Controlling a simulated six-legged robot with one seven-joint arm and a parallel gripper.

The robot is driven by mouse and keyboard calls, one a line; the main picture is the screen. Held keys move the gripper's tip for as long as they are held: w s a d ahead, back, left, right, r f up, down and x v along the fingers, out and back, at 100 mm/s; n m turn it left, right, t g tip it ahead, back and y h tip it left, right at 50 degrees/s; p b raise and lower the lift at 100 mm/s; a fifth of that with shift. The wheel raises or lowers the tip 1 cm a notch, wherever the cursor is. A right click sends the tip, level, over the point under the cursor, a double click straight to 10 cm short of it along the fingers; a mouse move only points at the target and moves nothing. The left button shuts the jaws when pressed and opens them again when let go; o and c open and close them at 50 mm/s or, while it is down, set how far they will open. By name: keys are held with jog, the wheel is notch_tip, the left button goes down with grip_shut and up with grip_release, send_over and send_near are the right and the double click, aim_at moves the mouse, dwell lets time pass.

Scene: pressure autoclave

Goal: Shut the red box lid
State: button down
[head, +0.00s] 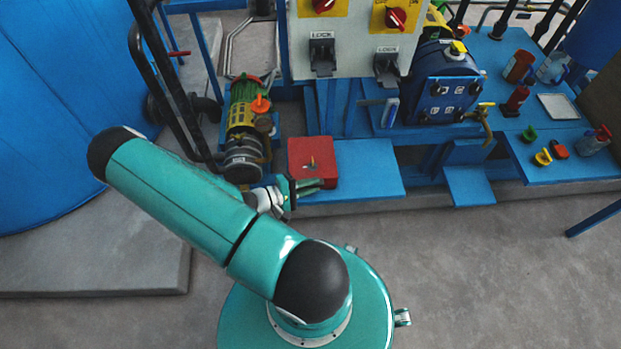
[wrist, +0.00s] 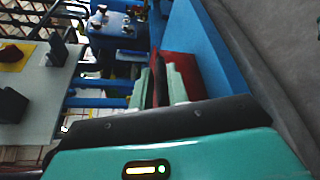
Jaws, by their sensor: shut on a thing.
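My gripper (head: 309,185) is at the near lower edge of the box. The red box also shows in the wrist view (wrist: 186,70), just right of the fingers. The inside of the box is hidden.
The blue bench (head: 365,168) is clear to the right of the box. A green and yellow pump (head: 243,125) stands to its left. A grey panel with lock switches (head: 350,45) rises behind. Bottles and small parts stand on the blue table (head: 560,165) at right.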

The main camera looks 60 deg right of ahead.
jog(key=shift+w+f, duration=0.25)
jog(key=shift+f, duration=0.3)
jog(key=c, duration=1.5)
grip_release()
jog(key=shift+d+f, duration=0.15)
jog(key=shift+s, duration=0.1)
jog(key=shift+a, duration=0.2)
jog(key=v, duration=1.3)
jog(key=shift+w+a, duration=0.2)
jog(key=shift+a, duration=0.05)
